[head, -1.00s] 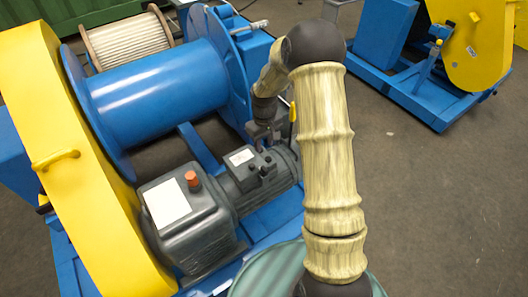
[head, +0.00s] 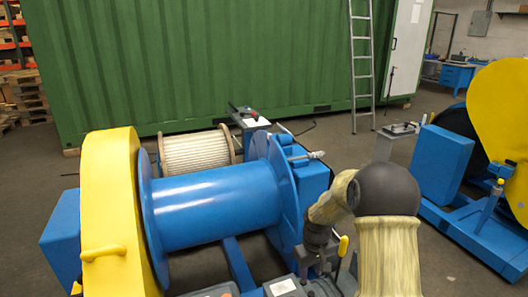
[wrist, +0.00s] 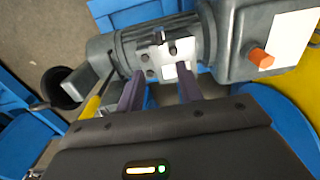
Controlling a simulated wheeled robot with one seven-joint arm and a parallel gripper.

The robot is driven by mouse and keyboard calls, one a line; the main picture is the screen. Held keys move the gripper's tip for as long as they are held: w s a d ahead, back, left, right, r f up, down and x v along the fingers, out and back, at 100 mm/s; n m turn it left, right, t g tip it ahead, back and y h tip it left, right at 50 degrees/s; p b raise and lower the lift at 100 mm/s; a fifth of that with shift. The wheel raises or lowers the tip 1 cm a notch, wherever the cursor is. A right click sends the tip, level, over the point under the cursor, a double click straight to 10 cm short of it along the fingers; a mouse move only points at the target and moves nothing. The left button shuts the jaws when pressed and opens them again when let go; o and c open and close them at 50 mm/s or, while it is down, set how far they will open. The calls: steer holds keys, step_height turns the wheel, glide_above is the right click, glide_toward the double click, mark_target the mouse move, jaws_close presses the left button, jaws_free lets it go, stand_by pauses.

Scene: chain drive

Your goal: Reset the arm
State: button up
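My gripper (wrist: 158,88) shows in the wrist view with two dark purple fingers set apart and nothing clearly held between them. It is close to the grey motor (wrist: 115,52), with the motor's light metal top box (wrist: 166,55) just beyond the fingertips. In the head view my arm reaches up from the bottom right, bends at a dark joint and points down to the motor, whose lower part is cut off. My gripper (head: 322,262) is small and partly hidden there.
A blue winch drum (head: 215,205) and yellow chain guard (head: 108,210) stand left of my arm. A yellow-handled lever (head: 343,246) is close beside the gripper. Behind are a rope spool (head: 197,152), green container (head: 220,60) and ladder (head: 361,65). Another blue-yellow machine (head: 440,160) stands right.

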steer(key=s+r+m+t, duration=0.1)
steer(key=s+r, duration=0.2)
steer(key=s, duration=0.4)
steer(key=s+a+r+m+t, duration=0.1)
steer(key=s+r+m, duration=0.15)
steer(key=s, duration=0.35)
steer(key=s+r, duration=0.4)
steer(key=s, duration=0.3)
step_height(320, 180, up, 14)
steer(key=p, duration=1.4)
steer(key=shift+f, duration=0.2)
